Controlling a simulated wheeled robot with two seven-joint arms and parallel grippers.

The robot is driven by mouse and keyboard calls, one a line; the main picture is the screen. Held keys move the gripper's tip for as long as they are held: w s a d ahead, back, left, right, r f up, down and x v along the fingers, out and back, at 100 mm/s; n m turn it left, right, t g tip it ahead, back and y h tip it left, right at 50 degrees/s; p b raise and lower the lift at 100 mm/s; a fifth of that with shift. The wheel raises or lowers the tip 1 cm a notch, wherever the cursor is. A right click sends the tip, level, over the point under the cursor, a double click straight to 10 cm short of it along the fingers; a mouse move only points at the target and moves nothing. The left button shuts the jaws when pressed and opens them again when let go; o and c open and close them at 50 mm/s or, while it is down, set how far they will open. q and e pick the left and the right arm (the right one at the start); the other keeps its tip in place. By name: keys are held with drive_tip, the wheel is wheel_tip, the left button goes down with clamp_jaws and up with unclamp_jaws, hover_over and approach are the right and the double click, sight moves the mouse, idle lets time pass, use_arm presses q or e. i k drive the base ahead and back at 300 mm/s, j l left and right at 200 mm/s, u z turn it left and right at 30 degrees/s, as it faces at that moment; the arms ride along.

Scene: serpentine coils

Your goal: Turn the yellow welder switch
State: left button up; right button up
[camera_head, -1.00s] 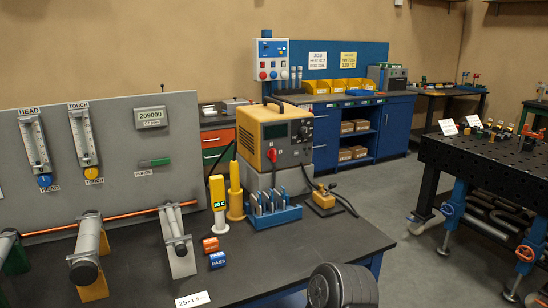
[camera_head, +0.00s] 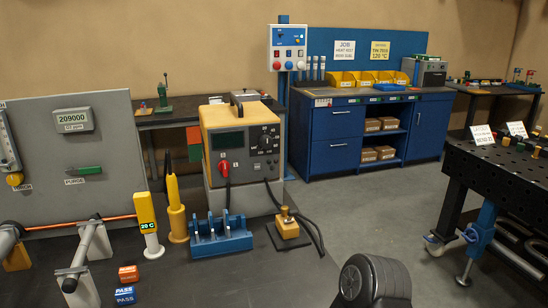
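The yellow welder (camera_head: 240,150) stands on a grey block at the back of the dark workbench, in the middle of the view. Its dark front panel carries a dark display, a dial scale and a red switch (camera_head: 223,168) at the lower left. The pointing direction of the switch is too small to tell surely. A rounded dark grey part of my own arm (camera_head: 374,280) shows at the bottom edge, right of centre. Neither gripper's fingers are in view.
A blue rack (camera_head: 221,236) with several grey pieces stands in front of the welder. Left of it are a yellow torch (camera_head: 176,210) and a yellow meter reading 20 C (camera_head: 148,224). A yellow block on a dark pad (camera_head: 288,228) sits to the right, with cables.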

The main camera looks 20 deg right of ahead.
sight(224, 166)
drive_tip(key=i+l+u, duration=0.15)
drive_tip(key=l, duration=3.25)
drive_tip(key=i+l, duration=0.2)
drive_tip(key=l, duration=0.15)
drive_tip(key=i+l, duration=0.2)
drive_tip(key=l, duration=0.15)
